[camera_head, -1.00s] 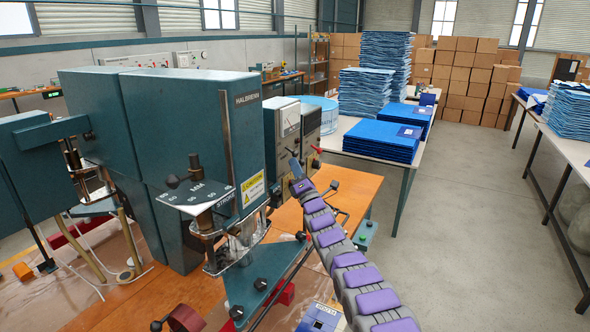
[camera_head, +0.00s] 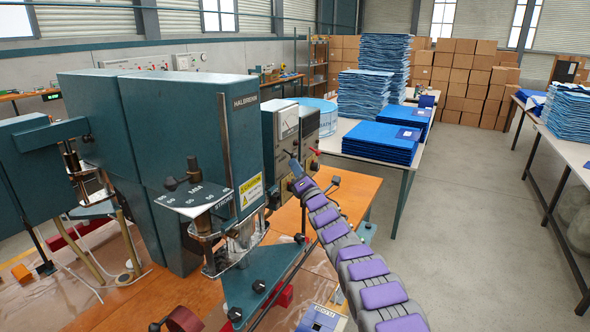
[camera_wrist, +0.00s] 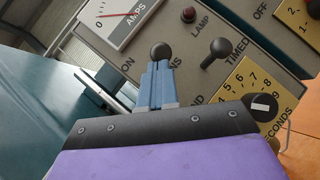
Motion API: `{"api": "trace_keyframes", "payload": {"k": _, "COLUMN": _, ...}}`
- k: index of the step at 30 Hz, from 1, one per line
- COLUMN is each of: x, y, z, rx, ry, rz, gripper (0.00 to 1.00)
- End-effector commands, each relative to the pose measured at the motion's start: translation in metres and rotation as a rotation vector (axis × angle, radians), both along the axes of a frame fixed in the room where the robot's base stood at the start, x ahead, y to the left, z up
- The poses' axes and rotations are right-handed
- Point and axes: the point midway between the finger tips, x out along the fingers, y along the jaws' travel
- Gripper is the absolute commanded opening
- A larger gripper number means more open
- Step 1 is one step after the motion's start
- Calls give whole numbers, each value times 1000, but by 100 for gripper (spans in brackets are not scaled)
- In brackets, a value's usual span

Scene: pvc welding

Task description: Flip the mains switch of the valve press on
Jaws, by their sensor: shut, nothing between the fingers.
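The valve press (camera_head: 190,120) is a dark green machine with a grey control box (camera_head: 285,125) on its right side. In the wrist view, the panel (camera_wrist: 190,45) carries a black ball-tipped mains switch (camera_wrist: 161,51) between the lettering "ON" and a partly hidden "...NS". My gripper (camera_wrist: 158,72) is shut and empty, its blue fingertips right at the ball and overlapping its lower edge. I cannot tell whether they touch. The switch's stem is hidden, so its position is unclear. In the head view, my gripper (camera_head: 294,166) is in front of the control box.
A second ball-tipped lever (camera_wrist: 215,48) by "TIMED" stands close right of the switch. A red lamp (camera_wrist: 188,15), an ammeter (camera_wrist: 120,18) and a timer knob (camera_wrist: 261,105) are nearby. A table (camera_head: 345,140) with blue stacks stands behind.

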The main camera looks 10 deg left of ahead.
Motion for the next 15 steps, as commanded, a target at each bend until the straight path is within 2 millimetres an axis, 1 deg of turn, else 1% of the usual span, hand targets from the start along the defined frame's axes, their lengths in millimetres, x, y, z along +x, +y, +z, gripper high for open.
{"api": "trace_keyframes", "payload": {"k": 15, "x": -1, "y": -2, "z": 11, "rx": -104, "ry": 37, "rz": 1, "gripper": 0}}
